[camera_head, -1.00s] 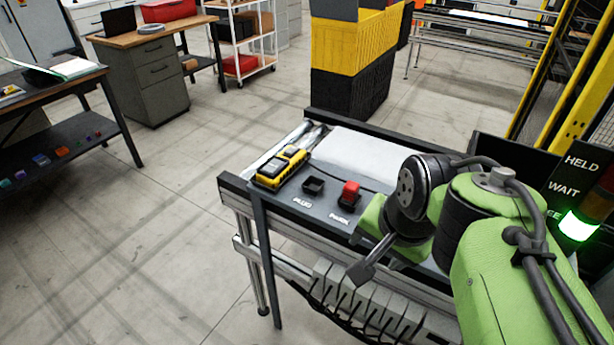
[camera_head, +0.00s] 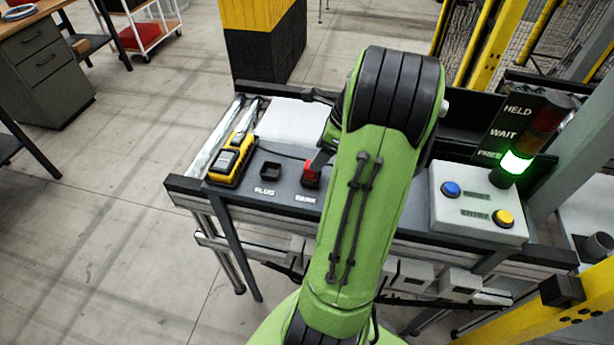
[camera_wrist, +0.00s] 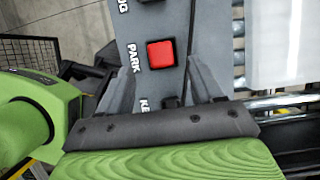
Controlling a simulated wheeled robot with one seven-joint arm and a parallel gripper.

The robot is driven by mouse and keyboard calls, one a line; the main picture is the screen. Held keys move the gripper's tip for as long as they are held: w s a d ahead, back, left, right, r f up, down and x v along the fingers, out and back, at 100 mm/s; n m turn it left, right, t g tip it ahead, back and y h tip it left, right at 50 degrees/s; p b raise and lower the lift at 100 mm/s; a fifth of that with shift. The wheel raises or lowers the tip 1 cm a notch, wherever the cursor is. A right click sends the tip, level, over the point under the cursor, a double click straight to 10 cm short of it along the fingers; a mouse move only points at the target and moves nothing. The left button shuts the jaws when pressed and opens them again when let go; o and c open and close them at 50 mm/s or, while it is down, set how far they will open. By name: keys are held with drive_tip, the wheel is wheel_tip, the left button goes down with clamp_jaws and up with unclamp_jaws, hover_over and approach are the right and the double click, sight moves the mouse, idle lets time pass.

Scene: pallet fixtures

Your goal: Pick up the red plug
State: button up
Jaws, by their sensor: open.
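The red plug (camera_head: 310,174) sits upright in the dark holder marked PARK on the grey bench panel. My forearm and wrist partly cover its right side in the head view. In the wrist view the red plug (camera_wrist: 161,54) is a square block seen from above. My gripper (camera_wrist: 160,76) is open, its two grey fingers spread on either side of the line to the plug, tips close to its near edge. I cannot tell whether they touch it. The empty black square socket marked PLUG (camera_head: 270,170) lies left of the plug.
A yellow-black device (camera_head: 232,160) lies at the panel's left end. A white box with blue and yellow buttons (camera_head: 478,203) stands right of my arm, near a stack light (camera_head: 525,145) lit green. A pale flat sheet (camera_head: 291,122) lies behind the sockets.

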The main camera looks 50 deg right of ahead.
sight(311, 173)
drive_tip(key=b+x, duration=0.1)
drive_tip(key=x, duration=0.6)
drive_tip(key=shift+w+d+r, duration=0.1)
drive_tip(key=shift+d, duration=0.05)
drive_tip(key=shift+r, duration=0.1)
drive_tip(key=shift+c, duration=1.3)
drive_tip(key=c, duration=0.8)
drive_tip(key=shift+r, duration=0.1)
